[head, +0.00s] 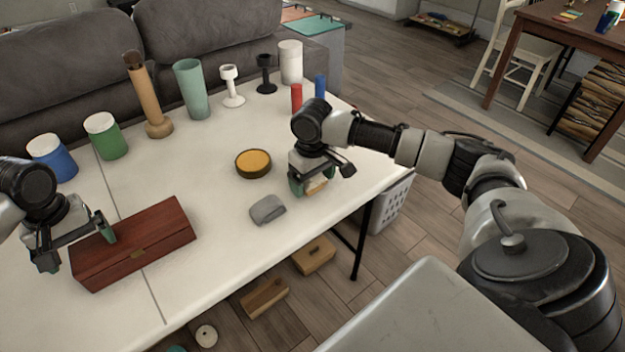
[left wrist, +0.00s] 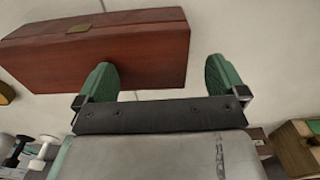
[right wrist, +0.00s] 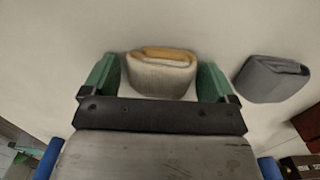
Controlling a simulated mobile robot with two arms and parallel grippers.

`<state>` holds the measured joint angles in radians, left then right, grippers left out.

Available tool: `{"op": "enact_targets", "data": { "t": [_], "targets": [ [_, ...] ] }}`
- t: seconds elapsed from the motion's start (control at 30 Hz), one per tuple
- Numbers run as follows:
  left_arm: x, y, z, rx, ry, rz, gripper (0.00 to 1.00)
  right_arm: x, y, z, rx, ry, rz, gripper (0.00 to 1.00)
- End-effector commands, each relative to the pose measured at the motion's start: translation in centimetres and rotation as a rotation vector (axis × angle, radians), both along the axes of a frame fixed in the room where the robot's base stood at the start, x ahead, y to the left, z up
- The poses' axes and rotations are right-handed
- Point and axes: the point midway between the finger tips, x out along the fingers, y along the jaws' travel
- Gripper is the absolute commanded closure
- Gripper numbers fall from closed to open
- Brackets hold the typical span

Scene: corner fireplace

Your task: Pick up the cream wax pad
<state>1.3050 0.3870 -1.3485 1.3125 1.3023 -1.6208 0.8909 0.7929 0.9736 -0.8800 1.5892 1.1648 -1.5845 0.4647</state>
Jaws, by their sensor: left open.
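The cream wax pad (right wrist: 160,78) is a small folded block with a tan upper face. It lies between the fingers of my right gripper (right wrist: 158,82) in the right wrist view, filling nearly the whole gap. In the head view the pad (head: 316,186) shows low between the green fingers of the right gripper (head: 312,184), near the table's right edge. Whether it still touches the table is hard to tell. My left gripper (head: 72,240) is open and empty, over the reddish-brown wooden box (head: 135,240). The box also shows in the left wrist view (left wrist: 140,50).
A grey pad (head: 268,209) and a round dish with yellow contents (head: 253,163) lie left of the right gripper on the white table (head: 205,265). The front middle is clear.

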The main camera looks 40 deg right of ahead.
Motion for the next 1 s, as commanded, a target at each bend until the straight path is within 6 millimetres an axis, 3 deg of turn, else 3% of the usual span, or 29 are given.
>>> {"op": "enact_targets", "data": {
  "t": [0.03, 0.27, 0.57, 1.0],
  "targets": [
    [0.0, 0.0, 0.0, 0.0, 0.0, 0.0, 0.0, 0.0, 0.0, 0.0, 0.0, 0.0, 0.0, 0.2],
    [0.0, 0.0, 0.0, 0.0, 0.0, 0.0, 0.0, 0.0, 0.0, 0.0, 0.0, 0.0, 0.0, 0.53],
    [0.0, 0.0, 0.0, 0.0, 0.0, 0.0, 0.0, 0.0, 0.0, 0.8, 0.001, -0.002, 0.0, 0.53],
    [0.0, 0.0, 0.0, 0.0, 0.0, 0.0, 0.0, 0.1, 0.0, 8.7, 0.001, -0.003, 0.0, 0.53]
  ]
}}
